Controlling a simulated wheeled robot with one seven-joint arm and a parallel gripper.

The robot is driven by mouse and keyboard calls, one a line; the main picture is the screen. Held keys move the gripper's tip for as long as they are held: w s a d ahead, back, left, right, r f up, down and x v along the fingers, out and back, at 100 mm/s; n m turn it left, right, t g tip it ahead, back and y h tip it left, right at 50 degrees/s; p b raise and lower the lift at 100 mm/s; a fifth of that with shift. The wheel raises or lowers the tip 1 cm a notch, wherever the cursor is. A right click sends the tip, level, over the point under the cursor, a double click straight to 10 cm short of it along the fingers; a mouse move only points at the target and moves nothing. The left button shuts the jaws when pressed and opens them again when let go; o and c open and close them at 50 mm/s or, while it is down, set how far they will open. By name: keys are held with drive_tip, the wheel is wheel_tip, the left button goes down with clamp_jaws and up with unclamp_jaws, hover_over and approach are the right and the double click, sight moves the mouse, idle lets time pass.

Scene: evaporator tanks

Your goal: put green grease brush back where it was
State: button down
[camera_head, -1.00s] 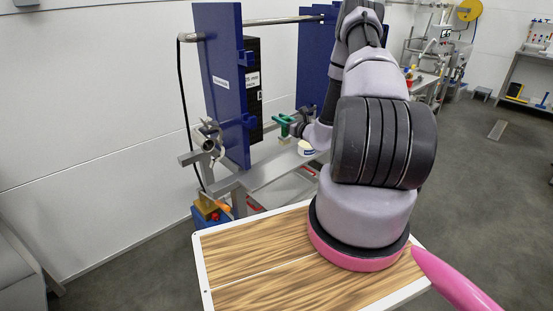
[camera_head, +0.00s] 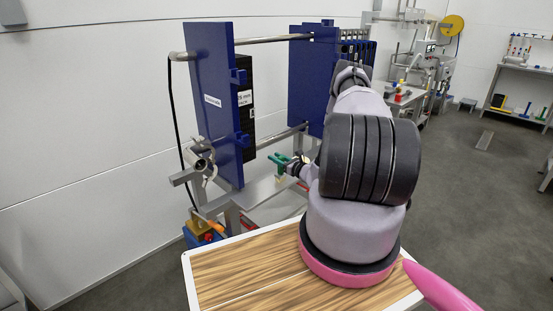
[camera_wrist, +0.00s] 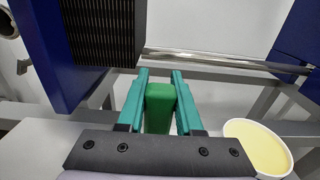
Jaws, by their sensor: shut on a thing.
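My gripper (camera_wrist: 158,100) has teal fingers, which are closed on the sides of the green grease brush (camera_wrist: 160,108) in the wrist view. Only the green part of the brush shows between the fingers; its bristles are hidden. In the head view my gripper (camera_head: 288,164) is small, beside the blue plate stand and above its grey shelf. A white tub of pale yellow grease (camera_wrist: 262,146) stands just right of my gripper in the wrist view. In the head view my arm hides most of that area.
Blue upright plates (camera_head: 214,105) with a black plate pack (camera_head: 246,108) stand left of my gripper, joined by metal bars (camera_head: 272,40). A grey shelf (camera_head: 258,192) runs below. A blue box with an orange-handled item (camera_head: 205,230) sits lower left. Open floor lies at right.

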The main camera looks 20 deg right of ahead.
drive_tip(key=c, duration=0.6)
unclamp_jaws()
